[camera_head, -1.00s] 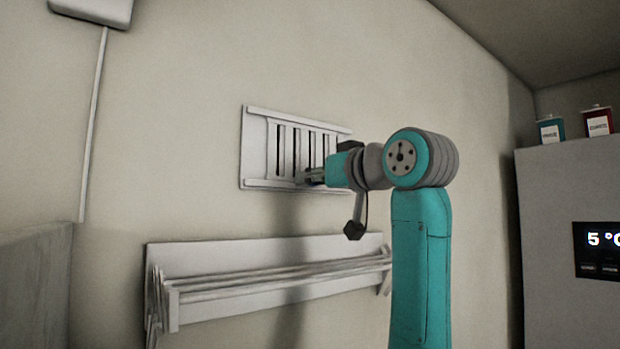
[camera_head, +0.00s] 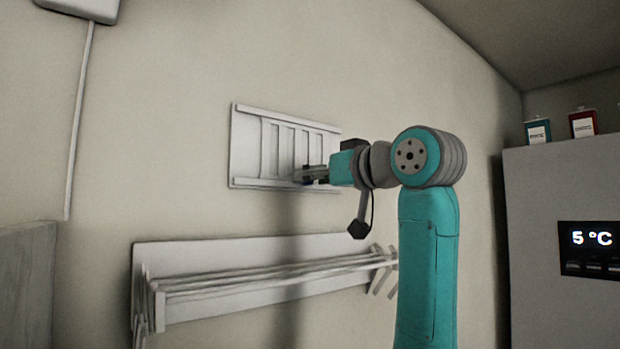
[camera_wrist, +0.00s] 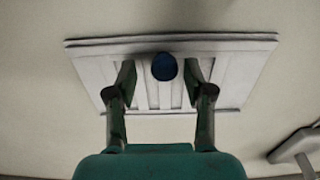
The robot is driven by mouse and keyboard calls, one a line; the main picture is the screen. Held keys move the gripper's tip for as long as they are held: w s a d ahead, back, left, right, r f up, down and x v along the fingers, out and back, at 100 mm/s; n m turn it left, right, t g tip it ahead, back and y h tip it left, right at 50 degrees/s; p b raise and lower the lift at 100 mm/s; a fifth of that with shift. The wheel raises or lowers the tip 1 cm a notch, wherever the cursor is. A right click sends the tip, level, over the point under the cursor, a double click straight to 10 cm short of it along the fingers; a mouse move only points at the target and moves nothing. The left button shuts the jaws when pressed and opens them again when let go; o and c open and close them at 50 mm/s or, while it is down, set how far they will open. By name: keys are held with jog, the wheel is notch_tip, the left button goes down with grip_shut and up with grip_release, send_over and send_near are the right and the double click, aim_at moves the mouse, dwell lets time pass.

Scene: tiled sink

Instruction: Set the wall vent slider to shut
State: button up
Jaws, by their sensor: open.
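The wall vent (camera_head: 250,150) is a pale plate with upright slats between a top and a bottom rail. No dark openings show between its slats. The vent fills the upper middle of the wrist view (camera_wrist: 95,75). There, a dark blue round knob (camera_wrist: 164,66) stands out from the slats. My gripper (camera_head: 306,175) is at the lower part of the vent in the head view. In the wrist view, its two fingers (camera_wrist: 160,75) are apart, one on each side of the knob. I cannot tell whether either finger touches it. My arm hides the vent's lower right corner.
A pale wall rack (camera_head: 225,299) with several rails is below the vent and my arm. A grey cabinet (camera_head: 530,210) with a lit display (camera_head: 590,240) stands right, with two small containers on top. A white box (camera_head: 85,8) hangs upper left.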

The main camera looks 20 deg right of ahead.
jog(key=v, duration=1)
